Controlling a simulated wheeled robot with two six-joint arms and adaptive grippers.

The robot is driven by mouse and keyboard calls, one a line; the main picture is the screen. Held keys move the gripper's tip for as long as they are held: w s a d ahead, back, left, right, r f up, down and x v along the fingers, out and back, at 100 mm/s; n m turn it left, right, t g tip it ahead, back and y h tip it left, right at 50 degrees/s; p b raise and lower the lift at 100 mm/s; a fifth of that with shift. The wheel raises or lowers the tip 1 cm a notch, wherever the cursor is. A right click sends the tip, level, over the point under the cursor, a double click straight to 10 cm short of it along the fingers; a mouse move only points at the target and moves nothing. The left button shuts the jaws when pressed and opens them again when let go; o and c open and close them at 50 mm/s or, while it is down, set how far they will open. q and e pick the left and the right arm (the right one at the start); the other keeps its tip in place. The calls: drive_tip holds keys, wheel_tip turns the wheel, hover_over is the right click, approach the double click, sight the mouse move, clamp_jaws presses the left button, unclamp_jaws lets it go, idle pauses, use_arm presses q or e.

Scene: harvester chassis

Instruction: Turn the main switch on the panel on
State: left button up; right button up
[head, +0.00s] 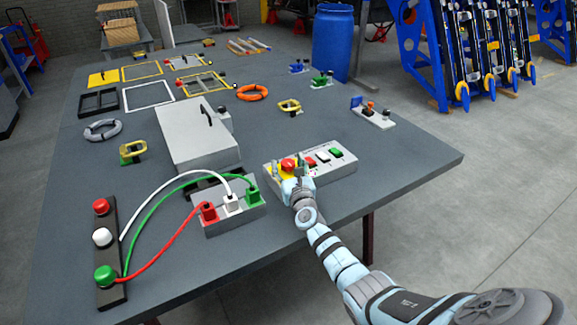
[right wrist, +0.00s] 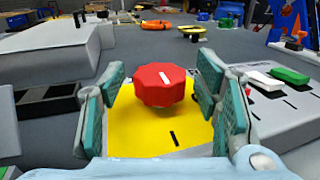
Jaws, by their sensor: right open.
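The panel (head: 340,166) is a light grey box on the table, with a yellow plate (right wrist: 145,118) at its left end. The main switch is a red ribbed knob (head: 288,165) on that plate; it also shows in the right wrist view (right wrist: 160,84). A white mark on the knob's top points roughly along the line of a black mark on the plate. My right gripper (right wrist: 160,100) is open, its teal-padded fingers on either side of the knob with gaps visible. In the head view the gripper (head: 297,183) partly hides the plate. My left gripper is not in view.
Red, white and green rocker switches (head: 323,157) sit right of the knob. A grey box with a handle (head: 198,135) and a socket block (head: 233,212) with red, white and green cables stand to the left.

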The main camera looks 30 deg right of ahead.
drive_tip(key=shift+s, duration=0.1)
drive_tip(key=v, duration=1.2)
